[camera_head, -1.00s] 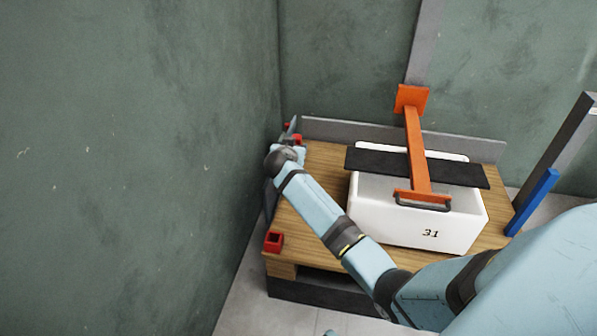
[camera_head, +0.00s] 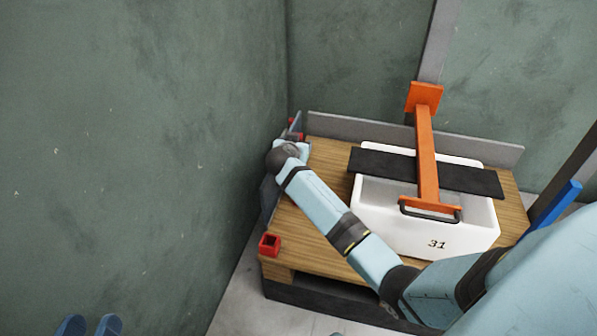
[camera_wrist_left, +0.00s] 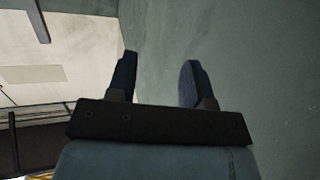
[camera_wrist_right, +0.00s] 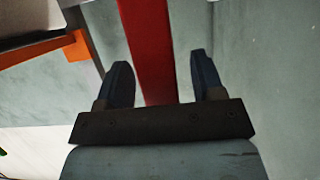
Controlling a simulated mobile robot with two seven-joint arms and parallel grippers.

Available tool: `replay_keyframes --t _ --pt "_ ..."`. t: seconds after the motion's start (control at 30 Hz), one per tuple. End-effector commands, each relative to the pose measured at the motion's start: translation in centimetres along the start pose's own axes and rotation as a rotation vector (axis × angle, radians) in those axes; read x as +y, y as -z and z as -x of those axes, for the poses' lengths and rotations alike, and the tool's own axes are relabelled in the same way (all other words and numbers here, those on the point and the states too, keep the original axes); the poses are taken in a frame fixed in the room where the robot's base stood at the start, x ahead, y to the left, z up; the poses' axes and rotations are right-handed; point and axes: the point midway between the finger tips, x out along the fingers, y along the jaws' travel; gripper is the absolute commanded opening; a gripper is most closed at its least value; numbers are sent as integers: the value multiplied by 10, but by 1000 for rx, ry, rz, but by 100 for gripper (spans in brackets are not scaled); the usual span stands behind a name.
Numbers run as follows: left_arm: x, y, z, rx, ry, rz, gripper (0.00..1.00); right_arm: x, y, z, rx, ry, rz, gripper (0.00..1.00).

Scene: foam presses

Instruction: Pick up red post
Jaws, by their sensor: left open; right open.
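A long red post (camera_wrist_right: 150,50) runs down the right wrist view, lined up between the fingers of my right gripper (camera_wrist_right: 160,82). The fingers are open; a gap shows on the post's right side, while the left finger looks close to it. How deep the post sits between them I cannot tell. In the head view my right arm reaches over the pallet to its far left corner, where small red parts (camera_head: 300,136) show; the arm hides most of that gripper. My left gripper (camera_head: 90,326) is open at the bottom left edge, and empty in the left wrist view (camera_wrist_left: 158,80).
A white box (camera_head: 425,235) marked 31 stands on the wooden pallet (camera_head: 320,245) under a black bar (camera_head: 385,163) and an orange clamp (camera_head: 427,155). A red square socket (camera_head: 270,245) sits at the pallet's near left corner. The green wall (camera_head: 130,150) is close on the left.

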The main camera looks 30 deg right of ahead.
Motion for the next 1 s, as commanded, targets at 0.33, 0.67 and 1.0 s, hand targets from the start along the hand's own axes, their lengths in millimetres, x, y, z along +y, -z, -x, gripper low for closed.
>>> replay_keyframes --t 0.33,0.67,1.0 --pt "0 -1 0 -4 1 5 47 0 0 0 0 0 0 2" --pt "0 -2 0 -7 2 7 47 0 2 0 1 0 0 0" --pt "6 7 2 -42 -1 81 47 -1 43 18 1 2 -4 0"
